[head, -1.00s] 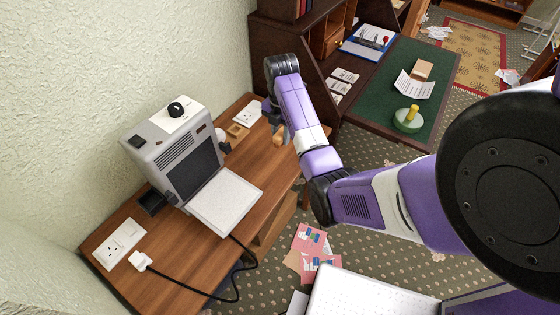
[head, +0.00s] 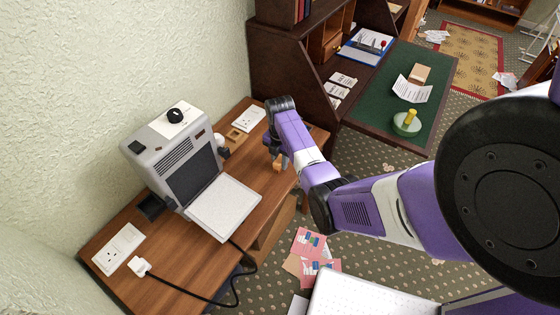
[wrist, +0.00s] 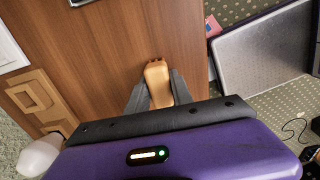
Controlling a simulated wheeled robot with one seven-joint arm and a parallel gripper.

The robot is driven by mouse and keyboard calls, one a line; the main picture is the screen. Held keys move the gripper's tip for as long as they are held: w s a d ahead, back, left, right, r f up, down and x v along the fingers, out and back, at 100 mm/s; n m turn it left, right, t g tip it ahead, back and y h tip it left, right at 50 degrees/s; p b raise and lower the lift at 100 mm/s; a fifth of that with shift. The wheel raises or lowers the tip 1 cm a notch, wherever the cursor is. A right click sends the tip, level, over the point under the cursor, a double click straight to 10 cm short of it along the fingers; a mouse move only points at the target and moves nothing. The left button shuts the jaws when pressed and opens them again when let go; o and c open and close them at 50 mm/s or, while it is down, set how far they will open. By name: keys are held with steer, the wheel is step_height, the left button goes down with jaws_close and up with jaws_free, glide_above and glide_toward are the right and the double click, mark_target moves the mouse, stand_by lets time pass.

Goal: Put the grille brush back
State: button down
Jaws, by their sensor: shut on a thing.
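The grille brush (wrist: 157,84) is a tan wooden piece with a darker, toothed far end. My gripper (wrist: 156,95) is shut on it, with one dark finger on each side. In the head view, the brush (head: 278,164) shows as a small orange-tan piece below my gripper (head: 274,152), over the right part of the wooden desk (head: 250,175). I cannot tell whether it touches the desk. A light wooden block with recesses (wrist: 36,97) lies at the left in the wrist view; it also shows behind my gripper in the head view (head: 235,135).
A grey machine (head: 172,155) with a white open flap (head: 224,208) stands left of my gripper. A white round object (wrist: 40,157) is beside the wooden block. Socket plates (head: 249,119) and a black cable (head: 200,299) are on the desk. A dark bureau (head: 300,85) stands behind.

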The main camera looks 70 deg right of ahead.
mark_target(280, 159)
steer(key=shift+f, duration=0.1)
steer(key=c, duration=1.1)
jaws_free()
step_height(280, 159, up, 12)
steer(key=shift+r, duration=0.15)
